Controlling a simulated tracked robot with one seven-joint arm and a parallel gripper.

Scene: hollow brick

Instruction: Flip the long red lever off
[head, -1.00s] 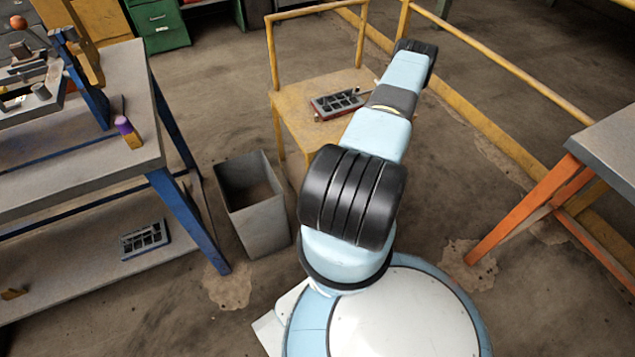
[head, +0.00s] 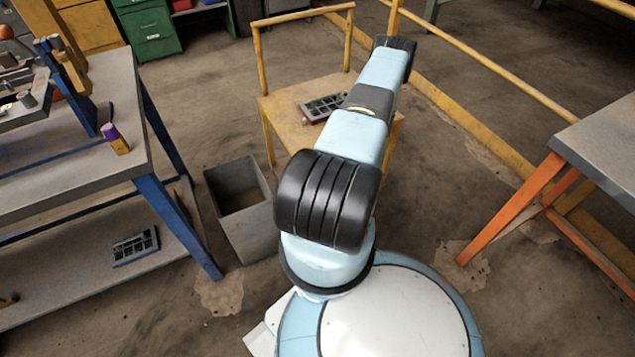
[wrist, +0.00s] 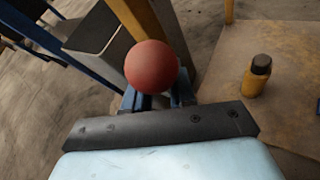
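No long red lever can be made out in either view. In the wrist view a red ball (wrist: 151,67) sits between the blue fingers of my gripper (wrist: 156,95). It overlaps both fingers, hides their tips, and nothing else visibly supports it, so the gripper looks shut on it. In the head view my arm reaches away over the yellow chair (head: 283,112), and the gripper is hidden behind my wrist.
A grey bin (head: 238,200) stands between the chair and the blue-legged workbench (head: 150,165). A purple-topped object (head: 113,138) is at the bench edge. An orange-legged table (head: 600,140) is at right.

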